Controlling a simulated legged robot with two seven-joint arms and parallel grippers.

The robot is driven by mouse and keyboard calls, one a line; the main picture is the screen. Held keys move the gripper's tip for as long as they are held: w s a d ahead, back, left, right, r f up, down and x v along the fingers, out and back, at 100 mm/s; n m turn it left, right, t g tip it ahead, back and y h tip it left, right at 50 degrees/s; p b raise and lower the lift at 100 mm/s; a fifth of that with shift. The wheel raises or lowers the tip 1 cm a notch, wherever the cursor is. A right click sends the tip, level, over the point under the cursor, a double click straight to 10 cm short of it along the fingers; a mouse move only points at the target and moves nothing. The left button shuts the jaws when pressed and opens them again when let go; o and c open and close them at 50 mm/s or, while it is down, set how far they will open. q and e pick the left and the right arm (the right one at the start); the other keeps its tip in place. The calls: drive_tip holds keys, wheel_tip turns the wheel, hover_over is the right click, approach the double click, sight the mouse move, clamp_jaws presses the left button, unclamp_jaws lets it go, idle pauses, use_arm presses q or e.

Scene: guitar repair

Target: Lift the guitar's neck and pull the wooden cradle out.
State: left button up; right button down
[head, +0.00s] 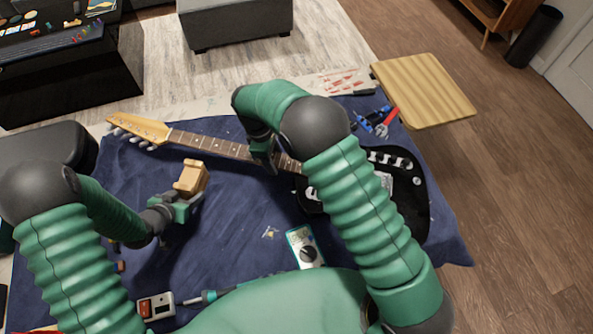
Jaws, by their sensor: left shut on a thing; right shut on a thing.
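The guitar lies across the blue cloth, its headstock (139,128) at the left, its fretted neck (207,144) running right to the black body (409,208). My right gripper (264,158) is shut on the neck near the body; my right arm hides part of the neck and body. The wooden cradle (191,176) is a small light-brown block held in my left gripper (182,202), in front of the neck and apart from it in the picture. My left gripper is shut on the cradle. How high the neck is above the cloth is hard to tell.
Pliers and a red wrench (388,122) lie behind the body, near a wooden board (424,90). The cloth (232,222) is mostly bare in the middle.

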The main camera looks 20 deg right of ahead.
use_arm(q)
drive_tip(key=shift+s+a, duration=0.3)
drive_tip(key=shift+s, duration=0.2)
use_arm(e)
drive_tip(key=shift+w+a+r, duration=0.15)
drive_tip(key=shift+r, duration=0.05)
drive_tip(key=shift+f, duration=0.2)
drive_tip(key=shift+f, duration=0.25)
drive_tip(key=shift+f, duration=0.15)
drive_tip(key=shift+f, duration=0.25)
drive_tip(key=shift+f, duration=0.15)
idle(0.3)
drive_tip(key=shift+f, duration=0.3)
drive_tip(key=shift+f, duration=0.1)
